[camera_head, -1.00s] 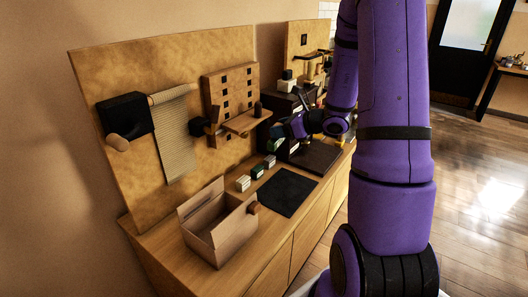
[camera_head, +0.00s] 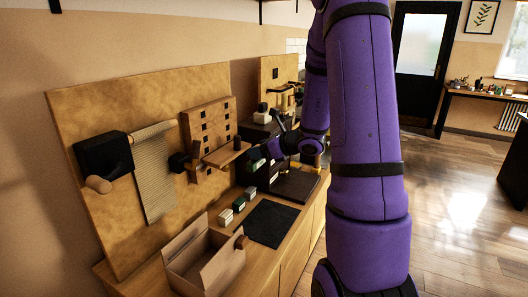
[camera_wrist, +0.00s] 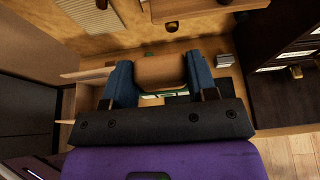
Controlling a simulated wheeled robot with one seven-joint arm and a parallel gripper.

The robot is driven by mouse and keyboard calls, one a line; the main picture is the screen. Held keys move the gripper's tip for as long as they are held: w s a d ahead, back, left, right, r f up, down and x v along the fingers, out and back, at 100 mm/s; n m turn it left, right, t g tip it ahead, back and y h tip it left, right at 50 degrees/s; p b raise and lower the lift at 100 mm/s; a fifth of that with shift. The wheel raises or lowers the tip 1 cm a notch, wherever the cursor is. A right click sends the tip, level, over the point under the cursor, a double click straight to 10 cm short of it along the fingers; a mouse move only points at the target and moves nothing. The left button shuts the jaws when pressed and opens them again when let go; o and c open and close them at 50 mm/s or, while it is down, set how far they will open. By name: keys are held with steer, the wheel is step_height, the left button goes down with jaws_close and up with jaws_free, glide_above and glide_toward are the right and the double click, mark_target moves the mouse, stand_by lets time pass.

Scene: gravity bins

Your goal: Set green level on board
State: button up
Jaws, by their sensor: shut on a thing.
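My gripper (camera_wrist: 160,86) is shut on a small block between its two blue fingers. The block's visible face is brown (camera_wrist: 160,68), with green edging under it, and I take it to be the green level. In the head view my gripper (camera_head: 258,160) is above the counter, just right of the small wooden shelf on the board; the level is too small and dark to make out there. The large tan board (camera_head: 90,100) leans against the wall and bears a slotted wooden panel, a roll and a dark box.
An open carton (camera_head: 203,262) stands at the counter's front left. The small wooden shelf (camera_head: 228,153) juts out near my gripper. Dark drawer units (camera_wrist: 288,65) are on the right in the wrist view.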

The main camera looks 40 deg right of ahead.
glide_above(224, 157)
steer(key=shift+s+f, duration=0.1)
steer(key=shift+f, duration=0.65)
stand_by(0.6)
steer(key=shift+f, duration=0.35)
stand_by(0.6)
steer(key=o, duration=1.4)
steer(key=v, duration=1)
steer(key=shift+s+r, duration=0.2)
steer(key=shift+s, duration=0.1)
steer(key=shift+d, duration=0.1)
